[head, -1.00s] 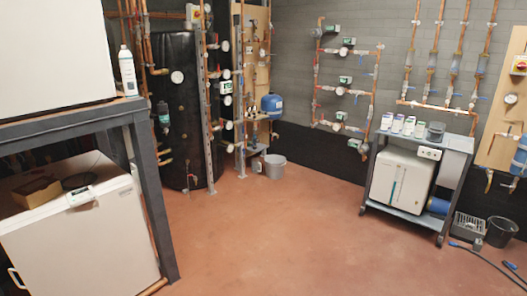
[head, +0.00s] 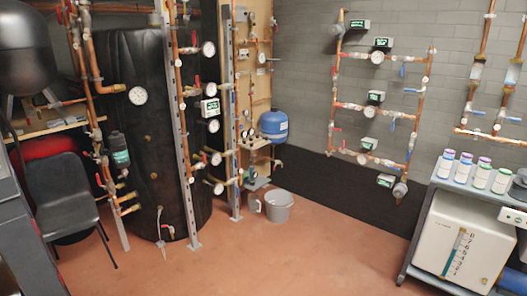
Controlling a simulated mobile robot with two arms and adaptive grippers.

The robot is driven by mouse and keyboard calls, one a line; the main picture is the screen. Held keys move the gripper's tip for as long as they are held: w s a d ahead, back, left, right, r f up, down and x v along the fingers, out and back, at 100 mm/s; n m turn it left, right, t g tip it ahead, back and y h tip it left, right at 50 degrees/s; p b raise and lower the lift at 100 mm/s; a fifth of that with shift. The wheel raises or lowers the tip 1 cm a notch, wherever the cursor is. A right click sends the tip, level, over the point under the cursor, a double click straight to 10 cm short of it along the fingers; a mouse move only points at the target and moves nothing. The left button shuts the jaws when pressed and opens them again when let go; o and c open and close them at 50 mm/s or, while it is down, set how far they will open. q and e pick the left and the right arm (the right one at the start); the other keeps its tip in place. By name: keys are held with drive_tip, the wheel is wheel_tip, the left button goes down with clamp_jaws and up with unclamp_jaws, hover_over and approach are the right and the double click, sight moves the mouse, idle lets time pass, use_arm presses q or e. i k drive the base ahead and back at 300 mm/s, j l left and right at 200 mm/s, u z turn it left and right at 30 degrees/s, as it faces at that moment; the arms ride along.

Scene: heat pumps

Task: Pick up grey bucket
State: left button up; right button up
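The grey bucket (head: 279,207) stands upright on the red-brown floor near the back wall, just right of the pipe stand. Its open top faces up, and it looks empty as far as I can see. Neither of my grippers shows in the head view.
A black tank (head: 150,140) with copper pipes stands to the left, a black chair (head: 65,195) in front of it. A cart (head: 425,250) carrying a white unit (head: 465,240) is at the right. The floor (head: 270,265) before the bucket is clear.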

sight(279, 203)
drive_tip(key=i, duration=2.5)
